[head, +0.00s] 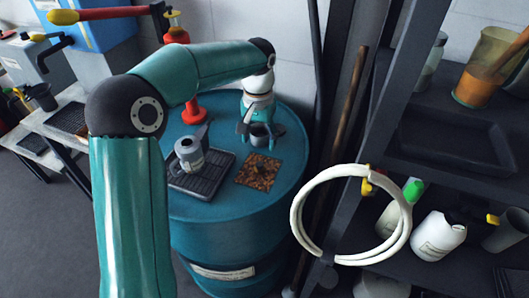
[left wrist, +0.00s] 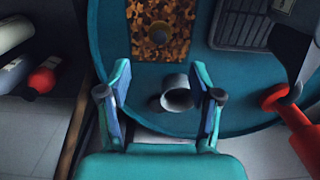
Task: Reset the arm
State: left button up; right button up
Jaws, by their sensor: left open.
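My left arm reaches over the blue drum (head: 230,212) in the head view. My left gripper (head: 261,130) is open near the far side of the drum top, with a small grey cup (head: 259,138) between its fingers. In the left wrist view the open fingers (left wrist: 163,88) stand on either side of the grey cup (left wrist: 177,94), with visible gaps. The cup looks tilted toward that camera; I cannot tell whether it touches the drum. My right gripper is not in view.
A grey jug (head: 188,153) stands on a black grated tray (head: 218,182). A brown patterned mat (head: 251,183) holds a small dark object. A red stand (head: 193,113) is behind. A white hose loop (head: 298,216) hangs before the dark shelves (head: 425,176) at right.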

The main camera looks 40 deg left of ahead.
pick_arm(q)
notch_tip(320, 180, up, 2)
dwell(0.6)
